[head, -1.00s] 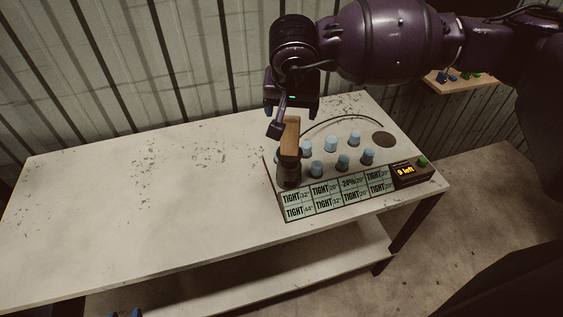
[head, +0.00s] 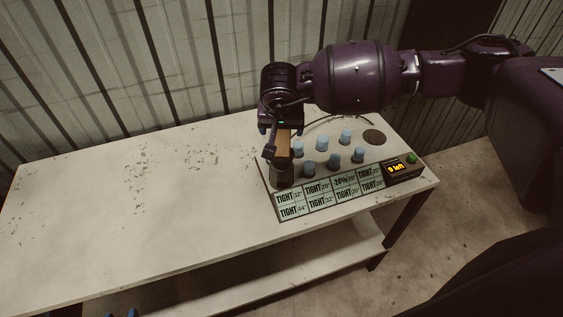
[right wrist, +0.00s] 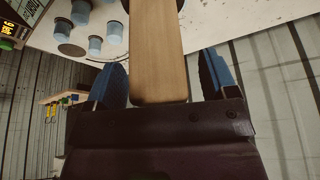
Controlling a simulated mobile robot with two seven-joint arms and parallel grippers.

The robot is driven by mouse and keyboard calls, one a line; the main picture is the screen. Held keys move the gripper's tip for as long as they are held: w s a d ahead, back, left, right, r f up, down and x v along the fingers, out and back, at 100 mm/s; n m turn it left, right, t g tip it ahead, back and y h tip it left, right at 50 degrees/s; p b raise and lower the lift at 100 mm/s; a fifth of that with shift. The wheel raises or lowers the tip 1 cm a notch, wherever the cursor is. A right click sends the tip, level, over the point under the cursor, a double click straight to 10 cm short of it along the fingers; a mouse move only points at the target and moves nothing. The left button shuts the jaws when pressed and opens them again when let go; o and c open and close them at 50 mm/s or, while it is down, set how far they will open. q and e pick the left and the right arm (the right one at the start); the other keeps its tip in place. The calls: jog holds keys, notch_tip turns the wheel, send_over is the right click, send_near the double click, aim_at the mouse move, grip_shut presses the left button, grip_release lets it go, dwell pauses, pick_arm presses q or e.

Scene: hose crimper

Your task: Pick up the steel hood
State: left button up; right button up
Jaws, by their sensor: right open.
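The steel hood is a dark cylinder (head: 282,177) with an upright wooden handle (head: 285,146), standing at the left end of the panel. My right gripper (head: 279,143) is above the cylinder, around the upper part of the handle. In the right wrist view, the handle (right wrist: 158,45) lies between the two blue fingers of my open right gripper (right wrist: 162,72), with a gap on both sides. The hood's dark body is mostly cut off at the top of that view. My left gripper is not in view.
Several pale blue caps (head: 308,168) stand on the panel close to the right of the hood. The left part of the white table (head: 130,210) is clear.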

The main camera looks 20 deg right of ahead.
jog(key=shift+w+d+f, duration=0.1)
jog(key=shift+w+f, duration=0.05)
jog(key=shift+f, duration=0.3)
grip_shut()
